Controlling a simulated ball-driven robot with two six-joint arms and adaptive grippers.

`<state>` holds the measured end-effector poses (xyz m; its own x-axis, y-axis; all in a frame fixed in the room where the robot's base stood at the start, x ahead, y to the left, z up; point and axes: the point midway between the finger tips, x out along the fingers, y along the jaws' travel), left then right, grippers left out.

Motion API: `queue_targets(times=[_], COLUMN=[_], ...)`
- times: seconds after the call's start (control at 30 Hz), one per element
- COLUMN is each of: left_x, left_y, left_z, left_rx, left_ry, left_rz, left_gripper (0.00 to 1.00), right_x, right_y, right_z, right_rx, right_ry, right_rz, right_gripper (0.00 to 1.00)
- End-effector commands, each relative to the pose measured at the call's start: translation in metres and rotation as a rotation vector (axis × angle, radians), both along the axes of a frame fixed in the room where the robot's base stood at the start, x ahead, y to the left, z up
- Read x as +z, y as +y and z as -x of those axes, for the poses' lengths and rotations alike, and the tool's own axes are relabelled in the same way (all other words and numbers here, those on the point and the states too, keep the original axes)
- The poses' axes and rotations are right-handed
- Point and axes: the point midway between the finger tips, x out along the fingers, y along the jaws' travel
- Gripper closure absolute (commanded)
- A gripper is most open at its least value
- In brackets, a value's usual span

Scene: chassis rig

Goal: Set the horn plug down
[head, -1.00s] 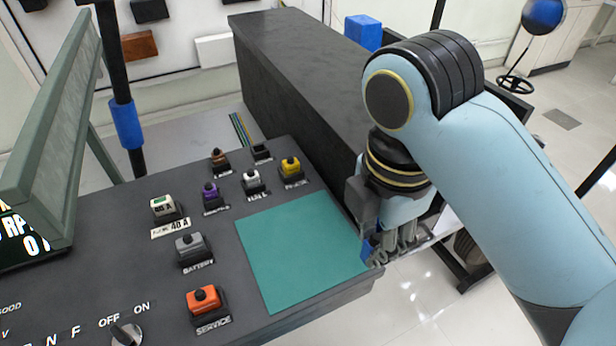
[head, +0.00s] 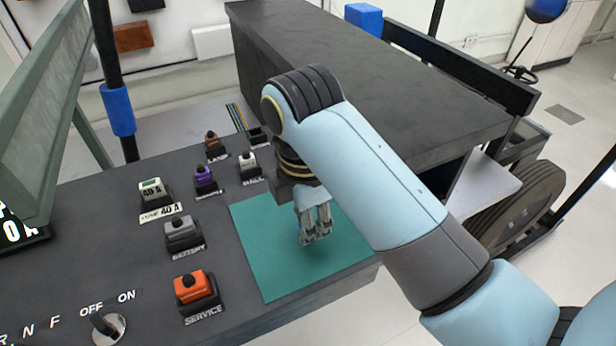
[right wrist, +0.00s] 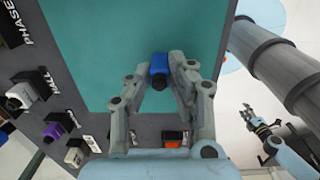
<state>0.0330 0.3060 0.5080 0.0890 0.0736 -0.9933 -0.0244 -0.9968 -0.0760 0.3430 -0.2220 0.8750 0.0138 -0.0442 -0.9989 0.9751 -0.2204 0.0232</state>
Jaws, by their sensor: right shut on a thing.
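The horn plug (right wrist: 160,68) is a small blue block with a dark knob, seen in the right wrist view between my right gripper's fingertips. My right gripper (head: 316,238) is shut on it and points down over the teal mat (head: 275,270). In the head view the fingers hide the plug. I cannot tell whether the plug touches the mat. What looks like my left gripper (right wrist: 258,122) shows small at the right of the right wrist view, away from the panel; its opening is unclear.
Left of the mat stand orange (head: 195,288), grey (head: 182,234), white-green (head: 152,192), purple (head: 204,178), brown (head: 213,143) and white (head: 248,162) plugs. An empty-looking dark socket (head: 259,136) is behind. A dark block (head: 350,90) rises beyond the panel. The mat is otherwise bare.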

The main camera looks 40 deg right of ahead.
Motion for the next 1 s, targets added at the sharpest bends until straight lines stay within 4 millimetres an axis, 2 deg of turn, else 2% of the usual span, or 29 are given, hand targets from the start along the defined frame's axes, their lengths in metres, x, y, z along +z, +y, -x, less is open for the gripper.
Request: queue_targets(times=[0.27,0.3,0.47,0.77,0.87,1.0], left_x=[0.003,0.002,0.002,0.0,0.003,0.009], left_y=[0.0,0.0,0.0,0.0,0.0,0.0], left_z=[-0.003,-0.003,-0.003,-0.003,-0.003,-0.003], left_rx=[0.0,0.0,0.0,0.0,0.0,0.0], left_ry=[-0.004,-0.004,-0.005,-0.004,-0.004,-0.005], left_rz=[0.0,0.0,0.0,0.0,0.0,0.0], left_gripper=[0.6,0.6,0.6,0.6,0.6,0.6], right_x=[-0.001,-0.001,-0.001,0.0,0.012,0.041], right_y=[0.0,0.0,0.0,0.0,0.0,0.002], right_z=[0.0,0.0,0.0,0.0,-0.001,-0.001], right_rx=[0.0,0.0,0.0,0.0,0.0,0.0], right_ry=[-0.001,-0.002,-0.001,-0.002,-0.004,-0.006], right_rz=[0.0,0.0,0.0,-0.001,-0.001,-0.001], right_gripper=[1.0,0.77,0.57,0.57,0.57,0.57])
